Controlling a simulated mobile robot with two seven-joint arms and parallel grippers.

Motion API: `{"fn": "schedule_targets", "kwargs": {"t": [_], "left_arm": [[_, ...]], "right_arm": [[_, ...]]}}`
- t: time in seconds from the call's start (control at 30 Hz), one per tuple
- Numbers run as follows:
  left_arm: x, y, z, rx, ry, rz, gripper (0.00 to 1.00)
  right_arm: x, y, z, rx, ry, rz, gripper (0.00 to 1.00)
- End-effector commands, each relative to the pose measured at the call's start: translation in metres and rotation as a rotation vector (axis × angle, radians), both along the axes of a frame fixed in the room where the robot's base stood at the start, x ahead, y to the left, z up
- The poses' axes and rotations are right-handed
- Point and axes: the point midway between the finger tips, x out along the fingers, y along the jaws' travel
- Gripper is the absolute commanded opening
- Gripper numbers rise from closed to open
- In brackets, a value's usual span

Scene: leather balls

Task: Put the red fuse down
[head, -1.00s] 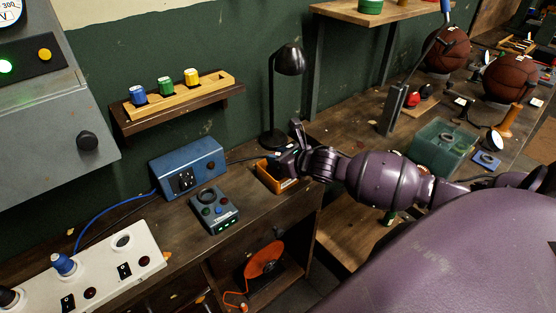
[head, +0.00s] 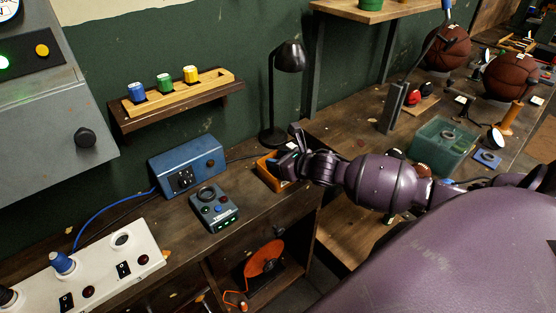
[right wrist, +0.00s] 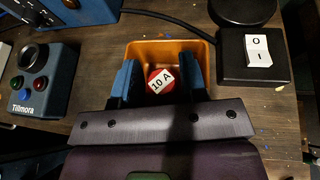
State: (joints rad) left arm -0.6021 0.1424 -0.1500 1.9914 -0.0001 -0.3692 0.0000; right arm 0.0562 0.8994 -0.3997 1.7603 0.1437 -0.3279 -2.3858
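The red fuse (right wrist: 162,80), with a white "10 A" label on its end, is inside the orange bin (right wrist: 150,46) in the right wrist view. My right gripper (right wrist: 159,82) is open, its two blue fingers reaching into the bin on either side of the fuse. A gap shows between each finger and the fuse. In the head view my right gripper (head: 281,167) is at the orange bin (head: 266,177) on the bench, and the fuse is hidden. My left gripper is not in view.
A black lamp (head: 287,58) stands behind the bin. A black switch box (right wrist: 254,62) is right of it in the wrist view. The Tillmora tester (head: 214,208) and blue socket box (head: 187,165) stand to the left. A wooden rack (head: 215,88) holds blue, green and yellow fuses.

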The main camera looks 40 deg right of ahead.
Motion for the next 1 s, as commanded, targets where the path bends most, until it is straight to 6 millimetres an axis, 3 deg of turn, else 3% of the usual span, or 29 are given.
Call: {"fn": "schedule_targets", "kwargs": {"t": [0.03,0.1,0.37,0.57,1.0], "left_arm": [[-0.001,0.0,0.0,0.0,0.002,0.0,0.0],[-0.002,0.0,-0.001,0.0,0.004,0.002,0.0],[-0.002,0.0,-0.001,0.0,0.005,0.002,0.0],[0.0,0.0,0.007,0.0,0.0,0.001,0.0],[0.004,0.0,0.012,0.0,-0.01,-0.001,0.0]], "right_arm": [[0.0,0.0,0.0,0.0,0.0,0.0,0.47],[0.0,0.0,0.0,0.0,0.0,0.0,0.57],[0.0,0.0,0.001,0.0,-0.001,0.0,0.57],[-0.002,0.0,0.017,0.0,-0.002,-0.001,0.57],[-0.073,-0.015,0.042,-0.003,0.002,0.0,0.57]]}}
